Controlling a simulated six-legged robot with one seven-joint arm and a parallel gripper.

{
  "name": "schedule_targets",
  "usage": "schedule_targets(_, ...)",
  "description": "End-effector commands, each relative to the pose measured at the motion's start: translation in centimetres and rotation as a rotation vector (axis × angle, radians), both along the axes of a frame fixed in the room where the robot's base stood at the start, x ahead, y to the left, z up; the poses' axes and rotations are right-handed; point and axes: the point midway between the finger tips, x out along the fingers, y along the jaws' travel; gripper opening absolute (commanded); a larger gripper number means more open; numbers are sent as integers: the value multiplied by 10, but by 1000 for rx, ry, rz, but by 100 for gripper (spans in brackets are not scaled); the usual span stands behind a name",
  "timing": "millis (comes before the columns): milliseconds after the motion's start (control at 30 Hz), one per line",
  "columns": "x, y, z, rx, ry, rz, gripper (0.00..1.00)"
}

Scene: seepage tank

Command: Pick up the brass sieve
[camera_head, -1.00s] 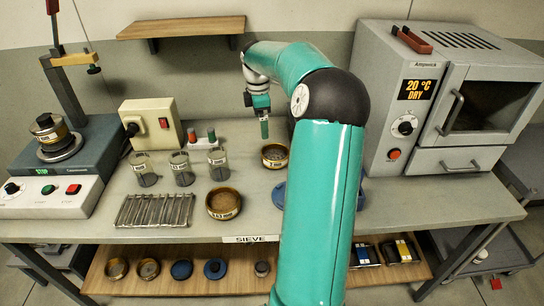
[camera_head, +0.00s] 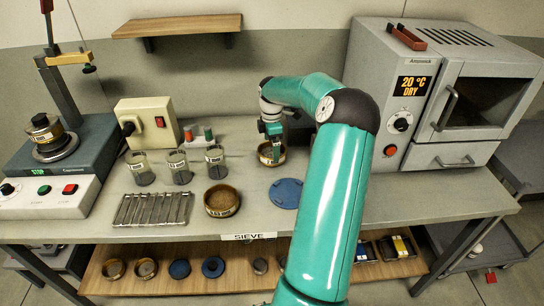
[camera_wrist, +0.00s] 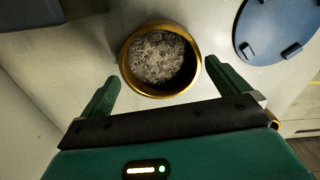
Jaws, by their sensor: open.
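A brass sieve (camera_head: 265,157) with a gold rim stands on the bench directly below my gripper (camera_head: 273,148), which partly covers it in the head view. In the wrist view the sieve (camera_wrist: 128,72) is round and holds grey flaky material. My gripper (camera_wrist: 161,72) is open, with one green finger on each side of the sieve's near part. A second brass sieve (camera_head: 222,201) with brownish contents stands to the left and nearer the bench front.
A blue disc (camera_head: 286,194) lies close to the right; it also shows in the wrist view (camera_wrist: 276,30). Several glass jars (camera_head: 178,168) and a wire rack (camera_head: 152,209) stand left. A grey oven (camera_head: 452,95) stands right. A shelf (camera_head: 180,285) below holds small dishes.

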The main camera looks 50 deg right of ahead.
Motion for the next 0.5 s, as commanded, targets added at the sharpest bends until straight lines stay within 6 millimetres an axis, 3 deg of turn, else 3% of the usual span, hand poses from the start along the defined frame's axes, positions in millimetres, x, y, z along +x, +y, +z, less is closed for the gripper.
schedule_targets(200, -1, 1, -32, 3, 0, 0, 100)
schedule_targets(433, -1, 0, -35, 0, 0, 0, 100)
schedule_targets(500, -1, 0, -35, 0, 0, 0, 90)
